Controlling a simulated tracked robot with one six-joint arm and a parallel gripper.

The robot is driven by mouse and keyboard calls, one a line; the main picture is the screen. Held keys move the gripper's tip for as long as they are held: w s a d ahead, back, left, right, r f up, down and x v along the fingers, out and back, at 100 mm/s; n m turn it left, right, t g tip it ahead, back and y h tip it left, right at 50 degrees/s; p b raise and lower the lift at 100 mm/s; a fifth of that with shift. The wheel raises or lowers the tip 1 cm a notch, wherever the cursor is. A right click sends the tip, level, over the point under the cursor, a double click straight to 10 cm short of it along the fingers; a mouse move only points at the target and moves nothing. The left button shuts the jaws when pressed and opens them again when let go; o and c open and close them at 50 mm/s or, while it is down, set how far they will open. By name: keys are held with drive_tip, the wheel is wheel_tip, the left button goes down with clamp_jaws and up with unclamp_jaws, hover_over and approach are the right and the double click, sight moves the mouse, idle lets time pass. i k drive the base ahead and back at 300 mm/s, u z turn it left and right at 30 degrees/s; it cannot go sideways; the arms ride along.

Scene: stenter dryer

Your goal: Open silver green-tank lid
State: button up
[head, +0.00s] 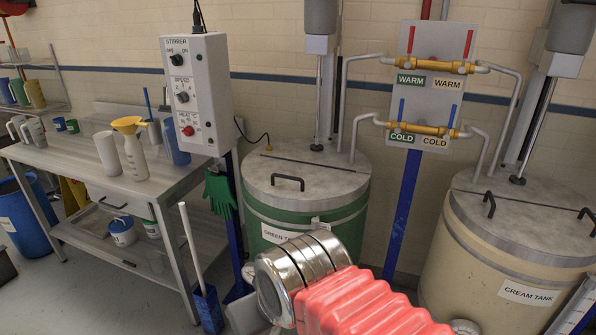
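The green tank (262,228) stands at the middle of the head view, with a label on its front. Its round silver lid (325,180) lies flat on top and looks closed. A seam runs across the lid. A black bar handle (288,178) stands on the lid's front left part. My arm, with red bellows and a silver joint, crosses the foreground and hides the tank's lower right. My gripper is not in view, so its state and its distance from the lid do not show.
A stirrer control box (197,93) on a blue post stands left of the tank, with green gloves (220,193) hanging there. Pipes and a warm/cold valve panel (430,90) stand right of it. The cream tank (468,262) is far right. A metal bench (90,165) is left.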

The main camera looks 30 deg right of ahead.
sight(294, 173)
drive_tip(key=u, duration=0.05)
drive_tip(key=i, duration=1)
drive_tip(key=z, duration=0.05)
